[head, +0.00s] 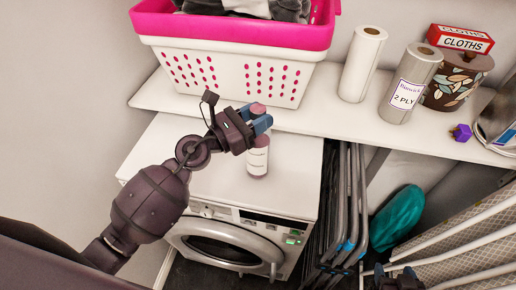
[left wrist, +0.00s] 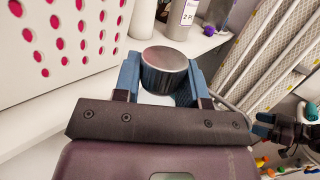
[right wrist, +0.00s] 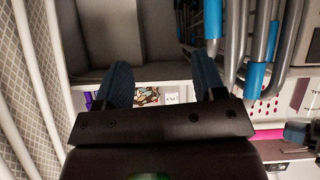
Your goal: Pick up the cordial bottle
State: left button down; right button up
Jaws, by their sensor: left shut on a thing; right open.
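The cordial bottle (head: 258,160), pinkish with a white label, is upright over the white top of the dryer (head: 285,180). I cannot tell whether its base touches that top. My left gripper (head: 258,122) is shut around its upper part, hiding some of it. In the left wrist view the round metallic-looking cap (left wrist: 165,70) sits between the blue fingers of the left gripper (left wrist: 160,85). My right gripper (right wrist: 165,85) is open and empty, low at the right, and only partly shows in the head view (head: 398,280).
A white and pink laundry basket (head: 240,75) stands on the shelf (head: 330,115) behind the bottle. Paper rolls (head: 362,65), a leaf-pattern canister (head: 455,85), a red cloths box (head: 460,38) and a purple item (head: 461,132) are further right. Folded grey frames (head: 345,210) stand beside the dryer.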

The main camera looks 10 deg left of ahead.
pick_arm(q)
jog(key=shift+r, duration=0.1)
pick_arm(e)
jog(key=shift+w+r, duration=0.15)
jog(key=shift+w, duration=0.15)
